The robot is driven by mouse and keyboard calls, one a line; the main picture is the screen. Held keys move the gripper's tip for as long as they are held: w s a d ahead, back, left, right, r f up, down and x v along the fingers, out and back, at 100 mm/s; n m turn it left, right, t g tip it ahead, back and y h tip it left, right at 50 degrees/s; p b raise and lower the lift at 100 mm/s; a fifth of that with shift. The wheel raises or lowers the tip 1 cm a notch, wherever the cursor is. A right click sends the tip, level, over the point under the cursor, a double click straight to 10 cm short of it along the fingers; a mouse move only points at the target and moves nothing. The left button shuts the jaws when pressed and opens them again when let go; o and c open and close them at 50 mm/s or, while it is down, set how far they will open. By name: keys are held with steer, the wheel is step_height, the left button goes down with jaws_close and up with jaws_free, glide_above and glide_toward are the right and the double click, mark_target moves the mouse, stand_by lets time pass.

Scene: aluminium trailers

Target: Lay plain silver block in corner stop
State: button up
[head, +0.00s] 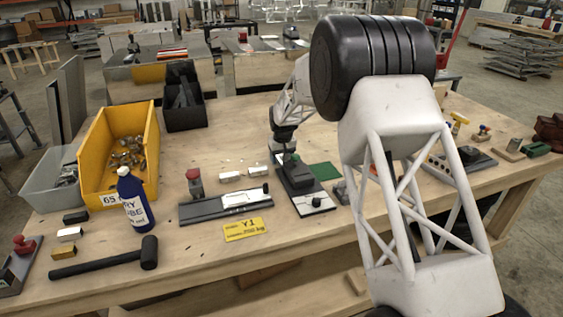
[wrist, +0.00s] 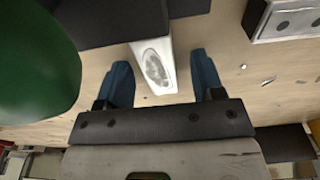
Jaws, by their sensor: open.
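My gripper (wrist: 163,85) is open in the wrist view, its two blue fingers apart. A pale silver-white piece (wrist: 152,65) with a grey oval on its end shows between the fingers, with gaps on both sides. I cannot tell whether it is the plain silver block. In the head view my gripper (head: 286,150) is low over a dark fixture (head: 306,199), its fingertips unclear. Small pale blocks lie left of it, one (head: 230,176) and another (head: 258,170). A third pale block (head: 69,234) lies at far left. I cannot tell which fixture is the corner stop.
A green rounded thing (wrist: 35,65) is close at left in the wrist view. A clamp plate (head: 225,207), yellow label (head: 245,229), blue bottle (head: 134,200), mallet (head: 110,260) and yellow bin (head: 118,150) are to the left.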

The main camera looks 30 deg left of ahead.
stand_by(0.3)
steer(key=c, duration=1.1)
steer(key=shift+c, duration=0.2)
steer(key=shift+r, duration=0.1)
step_height(320, 180, up, 10)
stand_by(0.7)
